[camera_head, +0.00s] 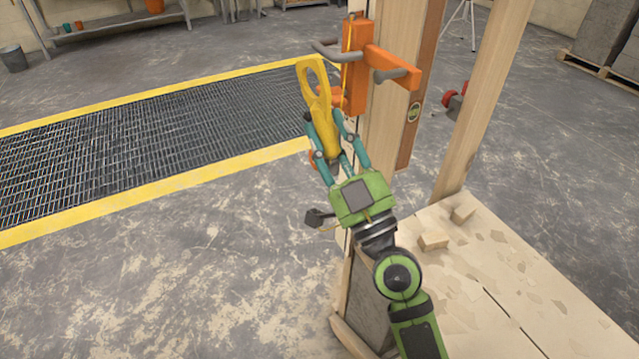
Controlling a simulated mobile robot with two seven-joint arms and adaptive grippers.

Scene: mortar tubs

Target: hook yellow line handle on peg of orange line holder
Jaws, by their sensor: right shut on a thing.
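The yellow line handle (319,94) is a long loop with an open eye at its upper end. My right gripper (330,145) is shut on its lower part and holds it raised and tilted slightly left. The orange line holder (355,85) is fixed on a wooden post, with an orange arm reaching right and grey pegs (330,50) sticking out at left and right. The handle's eye is just left of and below the left peg; in this view it looks apart from it. My left gripper is not in view.
Wooden posts (485,100) stand right of the holder. A wooden platform (540,290) with loose wood blocks (433,241) lies at lower right. A floor grate with yellow edging (225,170) is at left. A red-and-grey fitting (455,100) sits between the posts.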

